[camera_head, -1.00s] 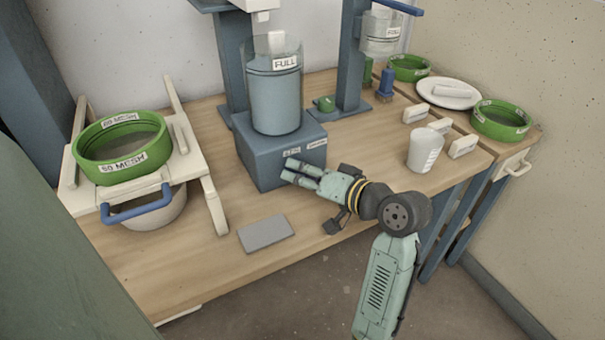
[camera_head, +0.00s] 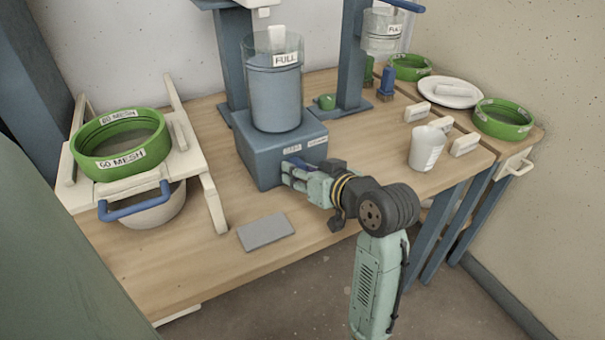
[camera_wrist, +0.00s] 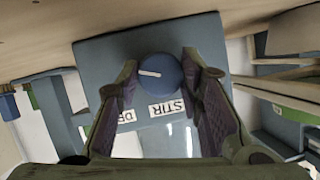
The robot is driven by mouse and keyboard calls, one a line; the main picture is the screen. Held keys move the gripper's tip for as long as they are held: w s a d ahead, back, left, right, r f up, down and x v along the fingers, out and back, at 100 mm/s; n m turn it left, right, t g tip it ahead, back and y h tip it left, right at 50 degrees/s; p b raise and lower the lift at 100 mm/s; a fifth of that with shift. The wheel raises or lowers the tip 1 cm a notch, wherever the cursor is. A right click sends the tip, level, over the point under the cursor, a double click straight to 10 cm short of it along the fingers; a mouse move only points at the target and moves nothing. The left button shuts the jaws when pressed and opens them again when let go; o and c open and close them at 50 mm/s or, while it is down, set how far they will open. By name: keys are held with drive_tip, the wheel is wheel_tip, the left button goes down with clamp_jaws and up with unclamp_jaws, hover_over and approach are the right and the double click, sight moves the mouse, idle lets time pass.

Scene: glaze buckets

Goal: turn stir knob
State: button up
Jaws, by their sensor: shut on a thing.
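The stir knob (camera_wrist: 162,80) is a round blue dial with a white pointer line, on the front of a blue-grey box (camera_head: 255,150). In the wrist view it sits between the two fingers of my gripper (camera_wrist: 160,68), and the pointer lies nearly level across the picture. White labels below the knob show upside down, one reading STIR (camera_wrist: 168,107). In the head view my gripper (camera_head: 289,172) reaches the front of the box, with its jaws shut on the knob. The fingers hide most of the knob there.
A clear cylinder marked FULL (camera_head: 274,85) stands on the box. A grey plate (camera_head: 265,232) lies on the wooden table in front. A white cup (camera_head: 427,148) stands to the right. A green sieve (camera_head: 121,145) rests on a white rack at the left.

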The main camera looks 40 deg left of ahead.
drive_tip(key=n+t+b, duration=0.1)
drive_tip(key=n+t+h+b, duration=0.1)
drive_tip(key=n+b, duration=0.1)
drive_tip(key=shift+s+a+f+n+t, duration=0.1)
drive_tip(key=shift+s+f+n+t, duration=0.1)
drive_tip(key=shift+n+t, duration=0.1)
drive_tip(key=n+t+b, duration=0.1)
drive_tip(key=n+b, duration=0.1)
drive_tip(key=b, duration=0.3)
drive_tip(key=shift+f+t, duration=0.2)
drive_tip(key=shift+t, duration=0.2)
drive_tip(key=n+t+b, duration=0.2)
drive_tip(key=n+b, duration=0.2)
drive_tip(key=b, duration=0.3)
drive_tip(key=shift+s+t+b, duration=0.1)
drive_tip(key=shift+t+b, duration=0.2)
drive_tip(key=n+t+b, duration=0.1)
drive_tip(key=n+b, duration=0.3)
drive_tip(key=shift+r+t, duration=0.1)
drive_tip(key=shift+t, duration=0.3)
drive_tip(key=shift+b, duration=0.3)
drive_tip(key=o, duration=1.2)
drive_tip(key=shift+c, duration=0.2)
drive_tip(key=shift+r, duration=0.1)
